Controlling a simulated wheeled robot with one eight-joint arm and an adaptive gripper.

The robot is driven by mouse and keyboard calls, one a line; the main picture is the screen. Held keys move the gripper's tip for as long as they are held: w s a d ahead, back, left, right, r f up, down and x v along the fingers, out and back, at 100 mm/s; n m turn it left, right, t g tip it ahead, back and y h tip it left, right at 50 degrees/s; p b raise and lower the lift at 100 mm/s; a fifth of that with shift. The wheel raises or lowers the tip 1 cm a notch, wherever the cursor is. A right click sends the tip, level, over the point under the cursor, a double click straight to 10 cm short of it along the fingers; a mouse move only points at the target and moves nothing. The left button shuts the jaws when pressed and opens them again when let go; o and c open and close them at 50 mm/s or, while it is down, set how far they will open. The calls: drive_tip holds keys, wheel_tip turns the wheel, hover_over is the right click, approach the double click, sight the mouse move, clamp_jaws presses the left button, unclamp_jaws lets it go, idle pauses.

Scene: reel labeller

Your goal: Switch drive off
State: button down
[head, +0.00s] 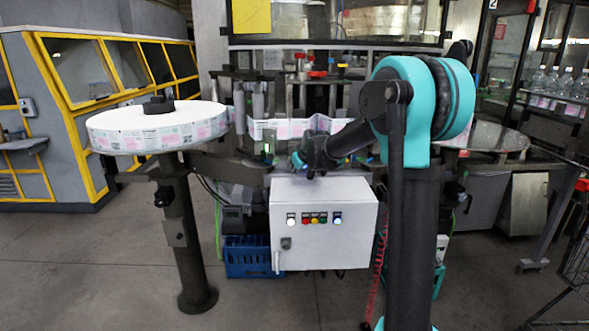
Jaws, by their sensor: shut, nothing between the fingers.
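A light grey control box (324,228) hangs at the front of the labelling machine, below its rail. Below the left end of the row sits a dark switch or latch (286,243). A pale handle-like piece (276,262) is at the box's lower left edge; its setting is too small to tell. My gripper (301,164) is shut and empty, just above the box's top left, apart from the buttons. Its fingers are small and dark here.
A large label reel (160,127) lies on a stand at the left. A blue crate (247,258) is on the floor behind the box's left side. A round metal table (495,137) is at the right, a wire cart at the far right. The floor before the box is clear.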

drive_tip(key=shift+s, duration=0.1)
drive_tip(key=shift+s, duration=2.5)
drive_tip(key=shift+s, duration=0.1)
